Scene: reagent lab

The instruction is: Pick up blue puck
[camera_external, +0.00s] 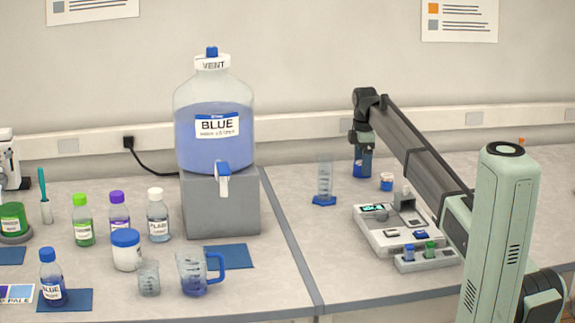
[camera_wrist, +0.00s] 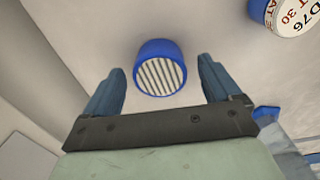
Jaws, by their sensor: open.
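The blue puck (camera_wrist: 148,50) shows in the wrist view as a short round blue piece with a white face crossed by dark stripes. It lies between the two fingertips of my gripper (camera_wrist: 162,72), with a visible gap on each side. The blue-grey fingers are spread apart and hold nothing. In the external view my gripper (camera_external: 362,163) points down over the back of the right bench. I cannot tell the puck apart from the blue fingers there.
A graduated cylinder (camera_external: 325,178) stands to the left. A white instrument (camera_external: 375,238) sits in front. A large blue carboy (camera_external: 214,150) stands farther left.

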